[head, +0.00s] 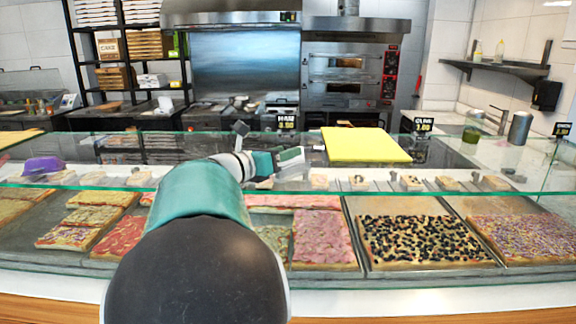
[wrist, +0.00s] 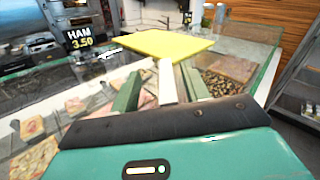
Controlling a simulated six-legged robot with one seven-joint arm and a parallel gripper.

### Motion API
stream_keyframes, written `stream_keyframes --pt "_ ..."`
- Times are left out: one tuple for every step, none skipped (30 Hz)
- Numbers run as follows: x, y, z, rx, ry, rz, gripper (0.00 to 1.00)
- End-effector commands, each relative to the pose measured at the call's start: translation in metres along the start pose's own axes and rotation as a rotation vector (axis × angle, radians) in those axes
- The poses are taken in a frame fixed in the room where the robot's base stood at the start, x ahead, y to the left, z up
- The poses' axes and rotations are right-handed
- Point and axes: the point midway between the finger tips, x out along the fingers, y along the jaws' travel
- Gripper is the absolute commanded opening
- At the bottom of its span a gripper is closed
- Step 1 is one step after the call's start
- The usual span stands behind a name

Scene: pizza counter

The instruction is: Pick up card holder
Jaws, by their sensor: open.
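My gripper (head: 284,160) reaches over the glass counter, below and near a black card reading HAM 3.50 (head: 286,121). In the wrist view my gripper (wrist: 161,72) shows two green fingers spread apart. A narrow white piece (wrist: 167,82) shows between them; I cannot tell whether it is the card holder or whether it touches a finger. The HAM card (wrist: 80,38) stands to the upper left of the fingers, apart from them. Other black price cards stand at the right (head: 423,126) and far right (head: 562,129). No holder base is clearly visible.
A yellow board (head: 366,145) lies on the counter top right of my gripper. The glass case (head: 400,279) holds several pizza trays below. A purple object (head: 43,168) is at the left. An oven (head: 346,75) and shelves stand behind.

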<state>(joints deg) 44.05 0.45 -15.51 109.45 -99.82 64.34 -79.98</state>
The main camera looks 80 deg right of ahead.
Motion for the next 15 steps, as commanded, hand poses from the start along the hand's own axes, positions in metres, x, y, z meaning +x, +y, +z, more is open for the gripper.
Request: stream_keyframes --pt "0.0036 -0.0013 0.0004 0.001 0.000 -0.003 0.46" --pt "0.0045 -0.0015 0.0005 0.001 0.000 -0.003 0.46" --pt "0.0048 -0.0016 0.0005 0.002 0.000 -0.003 0.46" --pt "0.0047 -0.0016 0.0006 0.002 0.000 -0.002 0.46" --pt "0.0045 -0.0015 0.0006 0.002 0.000 -0.002 0.46" --pt "0.0044 -0.0014 0.0005 0.002 0.000 -0.002 0.46" --pt "0.0043 -0.0013 0.0005 0.002 0.000 -0.002 0.46" --pt "0.0042 -0.0013 0.0005 0.002 0.000 -0.002 0.42" --pt "0.0042 -0.0012 0.0005 0.002 0.000 -0.002 0.34" --pt "0.0042 -0.0013 0.0005 0.002 0.000 -0.002 0.28" --pt "0.0042 -0.0014 0.0005 0.002 0.000 -0.002 0.22" --pt "0.0042 -0.0014 0.0005 0.002 0.000 -0.002 0.14" --pt "0.0041 -0.0014 0.0005 0.002 0.000 -0.002 0.09" --pt "0.0041 -0.0014 0.0005 0.002 0.000 -0.002 0.03" --pt "0.0040 -0.0013 0.0005 0.002 0.000 -0.002 0.00"
